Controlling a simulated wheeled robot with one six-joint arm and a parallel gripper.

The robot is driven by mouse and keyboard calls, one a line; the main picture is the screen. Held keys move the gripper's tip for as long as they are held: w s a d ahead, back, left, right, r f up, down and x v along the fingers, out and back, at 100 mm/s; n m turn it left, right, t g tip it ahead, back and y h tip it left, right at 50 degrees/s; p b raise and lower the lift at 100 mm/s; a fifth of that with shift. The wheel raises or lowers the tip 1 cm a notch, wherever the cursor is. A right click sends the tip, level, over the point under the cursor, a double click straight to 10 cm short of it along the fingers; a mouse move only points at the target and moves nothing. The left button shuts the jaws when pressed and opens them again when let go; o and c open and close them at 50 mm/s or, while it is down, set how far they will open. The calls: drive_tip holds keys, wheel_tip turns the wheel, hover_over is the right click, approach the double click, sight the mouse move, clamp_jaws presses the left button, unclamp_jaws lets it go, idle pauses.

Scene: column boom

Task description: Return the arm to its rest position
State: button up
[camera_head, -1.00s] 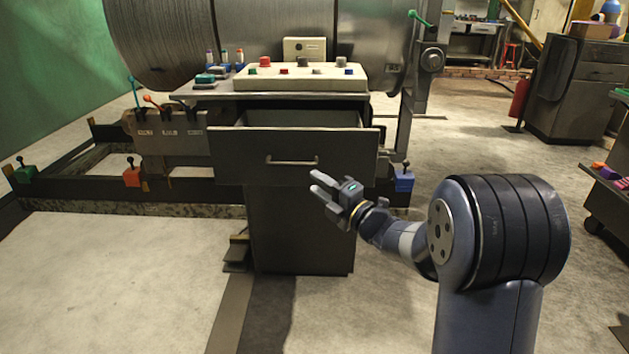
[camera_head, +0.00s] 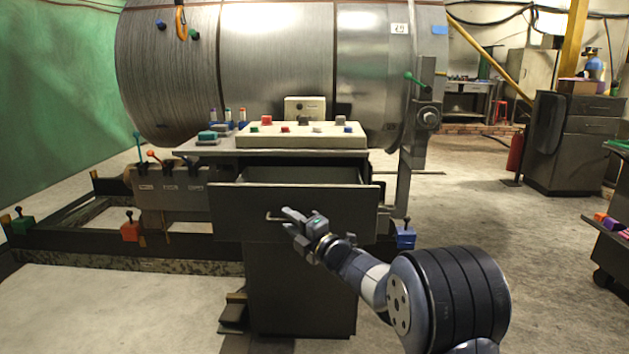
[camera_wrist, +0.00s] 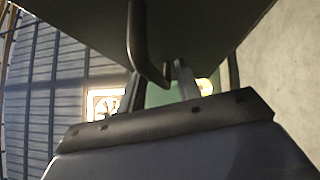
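My gripper (camera_head: 286,219) is in front of the open drawer's dark front (camera_head: 345,205), at the drawer handle (camera_head: 272,217). The handle's left end shows; my gripper covers the rest. In the wrist view my gripper (camera_wrist: 158,88) shows two fingers spread apart, so it is open. The handle (camera_wrist: 140,40) shows there as a bent bar reaching down close to the fingers, under the dark drawer front (camera_wrist: 75,12). I cannot tell whether the fingers touch it. Nothing is seen held. My arm (camera_head: 365,275) reaches in from the lower right.
A control panel (camera_head: 300,141) with coloured buttons stands on the cabinet top above the drawer. A large metal drum (camera_head: 265,65) lies behind. A dark cart (camera_head: 612,215) is at the right edge. The floor (camera_head: 470,205) right of the drawer cabinet is clear.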

drive_tip(key=shift+w+a, duration=0.25)
drive_tip(key=shift+w, duration=0.3)
